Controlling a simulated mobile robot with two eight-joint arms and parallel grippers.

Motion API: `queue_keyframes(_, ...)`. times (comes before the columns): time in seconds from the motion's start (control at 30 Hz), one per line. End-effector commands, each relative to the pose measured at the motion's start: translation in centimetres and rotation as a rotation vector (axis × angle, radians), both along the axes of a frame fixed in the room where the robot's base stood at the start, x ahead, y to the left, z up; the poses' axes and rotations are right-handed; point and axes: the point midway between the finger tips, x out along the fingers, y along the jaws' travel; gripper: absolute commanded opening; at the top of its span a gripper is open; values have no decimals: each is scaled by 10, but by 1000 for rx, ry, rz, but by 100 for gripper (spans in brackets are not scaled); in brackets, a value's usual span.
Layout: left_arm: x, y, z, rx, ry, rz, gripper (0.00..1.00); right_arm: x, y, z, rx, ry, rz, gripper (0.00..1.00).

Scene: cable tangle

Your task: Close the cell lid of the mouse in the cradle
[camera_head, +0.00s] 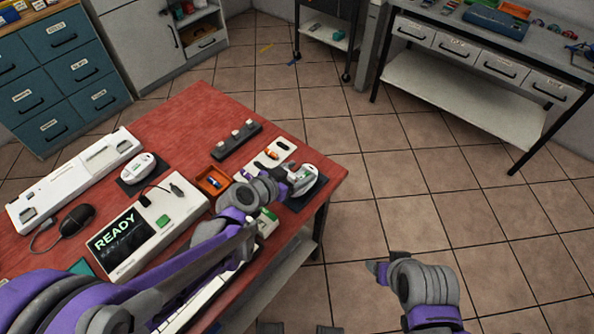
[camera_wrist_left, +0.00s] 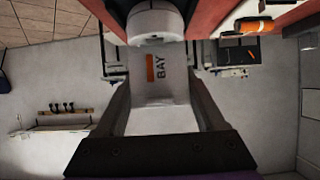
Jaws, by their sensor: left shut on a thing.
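A white mouse (camera_head: 309,177) with a green patch sits on a dark pad at the table's right corner. My left gripper (camera_head: 290,183) reaches it from the left. In the left wrist view a rounded white part (camera_wrist_left: 156,24), apparently of this mouse, lies between the far ends of the fingers of my left gripper (camera_wrist_left: 158,40). The gripper is shut on it; whether it grips lid or body cannot be told. The lid's angle is hidden. My right gripper (camera_head: 374,270) is away from the table over the floor, its jaws unclear.
A second white mouse (camera_head: 138,168) lies on a dark pad. A READY display box (camera_head: 172,231), an orange tray (camera_head: 212,181), a dark rack with white knobs (camera_head: 237,142) and a black mouse (camera_head: 76,218) share the red table (camera_head: 190,115). The floor at right is clear.

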Motion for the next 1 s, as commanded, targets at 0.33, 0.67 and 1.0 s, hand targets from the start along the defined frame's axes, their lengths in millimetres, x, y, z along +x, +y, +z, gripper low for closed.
queue_keyframes(0.33, 9, -7, -1, 151, 207, -2, 16, 3, 0, 19, 0, -7, 0, 66)
queue_keyframes(0.67, 14, -11, -8, 262, 362, 0, 16, 4, 0, 25, 0, -9, 0, 66)
queue_keyframes(1.0, 15, -12, -11, 303, 418, 0, 16, 5, 0, 26, 0, -10, 0, 66)
